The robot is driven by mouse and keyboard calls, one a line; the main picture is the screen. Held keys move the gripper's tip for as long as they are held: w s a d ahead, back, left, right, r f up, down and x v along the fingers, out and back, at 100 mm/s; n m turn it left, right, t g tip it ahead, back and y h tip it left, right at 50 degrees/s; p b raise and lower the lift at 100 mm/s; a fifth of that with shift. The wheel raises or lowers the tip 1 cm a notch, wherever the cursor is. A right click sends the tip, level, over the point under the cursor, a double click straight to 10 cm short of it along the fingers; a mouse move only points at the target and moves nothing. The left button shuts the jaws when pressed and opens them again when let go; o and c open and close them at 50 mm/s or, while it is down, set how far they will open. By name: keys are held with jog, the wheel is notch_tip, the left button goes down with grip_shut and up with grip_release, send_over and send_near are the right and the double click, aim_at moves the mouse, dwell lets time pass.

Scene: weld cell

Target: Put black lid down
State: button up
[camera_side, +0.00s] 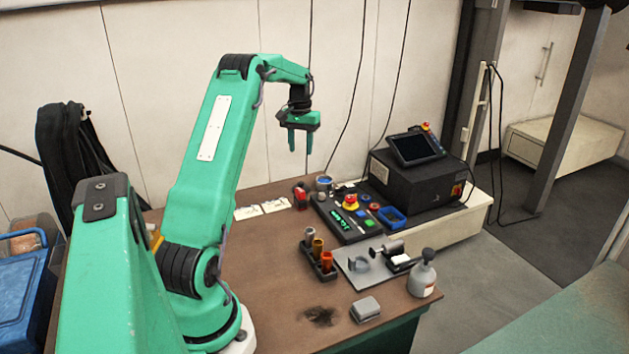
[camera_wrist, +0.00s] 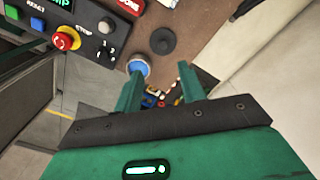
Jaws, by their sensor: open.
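The black lid (camera_wrist: 162,41) is a dark round disc with a small raised middle. In the wrist view it lies on the brown table, beyond my fingertips and beside a blue-rimmed can (camera_wrist: 139,65). I cannot make the lid out in the side view, where the can (camera_side: 323,182) stands at the table's back edge. My gripper (camera_side: 300,151) hangs in the air above the back of the table, fingers pointing down. Its fingers are apart with nothing held between them; they also show in the wrist view (camera_wrist: 160,78).
A control panel (camera_side: 345,217) with a red stop button (camera_side: 350,201) lies right of the can. A black box (camera_side: 415,180) with a screen stands behind. A rack of small cups (camera_side: 318,260), a grey plate (camera_side: 352,277) and a bottle (camera_side: 423,274) are nearer. The table's middle left is clear.

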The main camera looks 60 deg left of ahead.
jog(key=d+r+m+t, duration=0.1)
jog(key=d+r, duration=0.3)
jog(key=d, duration=0.4)
jog(key=d+r+m+t+y, duration=0.1)
jog(key=d+r+m, duration=0.1)
jog(key=d+r, duration=0.45)
jog(key=d+r+m, duration=0.1)
jog(key=d+r, duration=0.2)
jog(key=d, duration=0.7)
jog(key=s+d+f+m+t, duration=0.1)
jog(key=s+d+m, duration=0.1)
jog(key=s+d, duration=0.5)
jog(key=s+d+f+m+t+h, duration=0.1)
jog(key=s+d+m+t, duration=0.1)
jog(key=s+d, duration=0.6)
jog(key=d+m, duration=0.1)
jog(key=d, duration=0.3)
jog(key=shift+f+t, duration=0.3)
